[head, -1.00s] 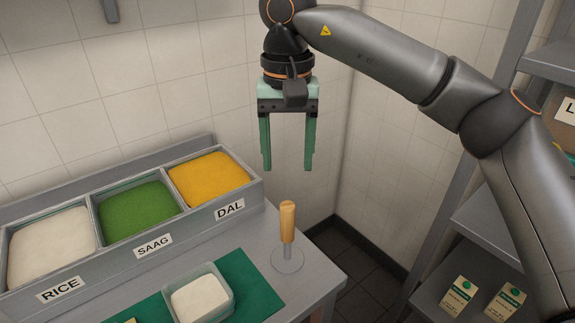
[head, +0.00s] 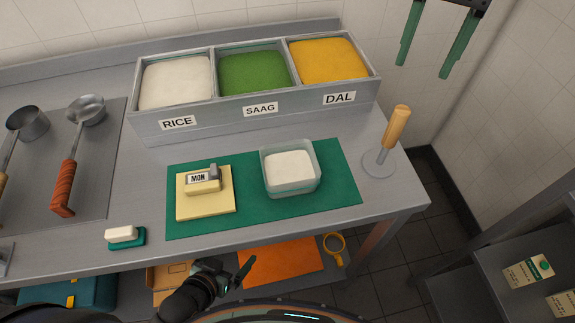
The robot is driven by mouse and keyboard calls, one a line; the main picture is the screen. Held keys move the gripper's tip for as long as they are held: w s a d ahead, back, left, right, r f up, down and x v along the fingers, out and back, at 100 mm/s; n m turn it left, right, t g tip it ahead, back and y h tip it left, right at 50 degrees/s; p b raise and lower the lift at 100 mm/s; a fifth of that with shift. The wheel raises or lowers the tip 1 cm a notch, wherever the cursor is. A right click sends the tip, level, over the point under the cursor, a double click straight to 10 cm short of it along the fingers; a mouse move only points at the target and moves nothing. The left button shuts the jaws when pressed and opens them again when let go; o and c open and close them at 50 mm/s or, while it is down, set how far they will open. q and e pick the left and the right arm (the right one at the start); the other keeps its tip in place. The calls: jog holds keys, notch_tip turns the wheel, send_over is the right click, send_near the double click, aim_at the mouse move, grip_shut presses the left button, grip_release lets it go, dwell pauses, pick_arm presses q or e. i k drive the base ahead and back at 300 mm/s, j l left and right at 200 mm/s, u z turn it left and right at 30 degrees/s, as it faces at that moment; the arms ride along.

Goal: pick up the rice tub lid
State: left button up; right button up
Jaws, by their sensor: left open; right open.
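The open rice tub (head: 291,185), a clear square tub filled with white rice, stands on the green mat (head: 335,170). A flat pale yellow square (head: 205,209), which looks like its lid, lies on the mat to the left of the tub. A small block marked MON (head: 203,179) with a grey part rests on its far half. My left gripper (head: 243,273) is low at the bottom, below the counter's front edge, partly hidden; one green finger shows clearly. My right gripper (head: 424,69) is open and empty, high at the upper right, beyond the DAL bin.
A wooden-handled tool (head: 394,135) stands upright right of the mat. Ladles (head: 70,165) lie at left, an eraser-like block (head: 123,236) near the front edge. An orange sheet (head: 280,262) and yellow ring (head: 334,246) are below.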

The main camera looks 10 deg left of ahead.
aim_at(194, 201)
jog(key=u, duration=1)
jog(key=k, duration=1)
